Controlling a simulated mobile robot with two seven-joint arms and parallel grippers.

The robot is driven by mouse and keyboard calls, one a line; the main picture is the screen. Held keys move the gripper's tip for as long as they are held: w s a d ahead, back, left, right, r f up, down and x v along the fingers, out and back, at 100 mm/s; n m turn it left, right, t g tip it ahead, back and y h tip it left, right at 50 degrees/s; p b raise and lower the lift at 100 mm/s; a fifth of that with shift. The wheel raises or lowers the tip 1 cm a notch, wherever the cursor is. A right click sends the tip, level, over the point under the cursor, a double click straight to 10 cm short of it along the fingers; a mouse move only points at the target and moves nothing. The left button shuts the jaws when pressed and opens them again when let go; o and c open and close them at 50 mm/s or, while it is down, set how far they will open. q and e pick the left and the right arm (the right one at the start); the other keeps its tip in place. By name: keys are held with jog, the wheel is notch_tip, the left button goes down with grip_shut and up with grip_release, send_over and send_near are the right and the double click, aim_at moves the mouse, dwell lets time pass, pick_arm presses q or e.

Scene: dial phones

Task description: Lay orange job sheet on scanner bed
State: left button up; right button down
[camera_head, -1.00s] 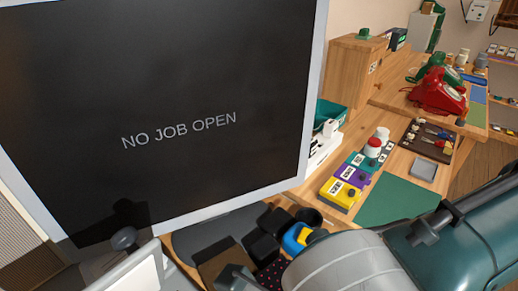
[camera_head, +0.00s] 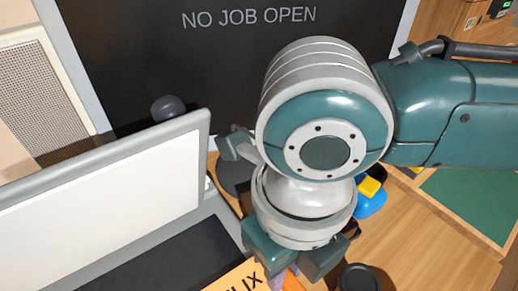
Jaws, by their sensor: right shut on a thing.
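The orange job sheet (camera_head: 236,279) shows at the bottom edge of the head view, with part of its dark lettering visible. My right gripper (camera_head: 289,262) is shut on it at the sheet's right side; most of the sheet is cut off by the frame. The scanner stands at the lower left, its pale lid (camera_head: 100,195) raised. Its dark scanner bed (camera_head: 165,262) lies below the lid, just left of the sheet. I cannot tell the sheet's height above the bed. My left gripper is not in view.
A monitor (camera_head: 215,60) reading "NO JOB OPEN" stands behind the scanner. A blue and yellow object (camera_head: 371,200) and a dark round cup (camera_head: 358,279) are right of my gripper. A green mat (camera_head: 468,204) lies farther right on the wooden desk.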

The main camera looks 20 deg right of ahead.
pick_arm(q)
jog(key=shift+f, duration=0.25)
pick_arm(e)
jog(key=shift+f, duration=0.45)
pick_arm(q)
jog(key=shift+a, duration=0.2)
pick_arm(e)
jog(key=c, duration=0.7)
grip_release()
